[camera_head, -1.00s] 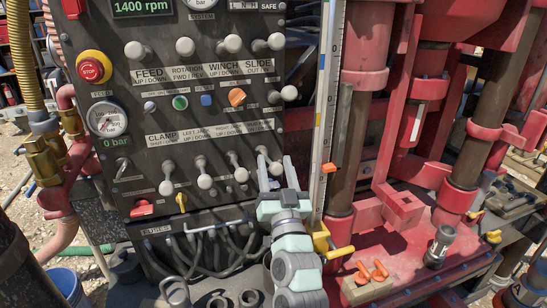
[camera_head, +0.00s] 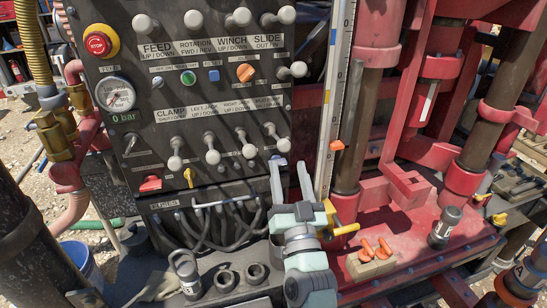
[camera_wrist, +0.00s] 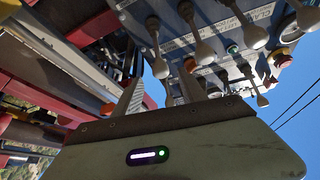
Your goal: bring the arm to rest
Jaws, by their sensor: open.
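My gripper (camera_head: 290,168) is open and empty in the head view, with its two pale fingers pointing up. It is in front of the lower right part of the dark control panel (camera_head: 130,165). The rightmost lower lever (camera_head: 282,143) has its pale knob just above the fingertips in the picture, with no finger around it. In the wrist view my gripper (camera_wrist: 160,90) has its fingers spread, and several levers (camera_wrist: 206,52) of the panel show beyond them. Whether any finger touches the panel cannot be told.
A yellow-handled valve (camera_head: 338,229) is close right of my gripper. The red rig frame (camera_head: 400,200) stands to the right, with a block holding orange-handled pieces (camera_head: 370,265) on its deck. A dark canister (camera_head: 185,272) and rings (camera_head: 224,278) are at lower left.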

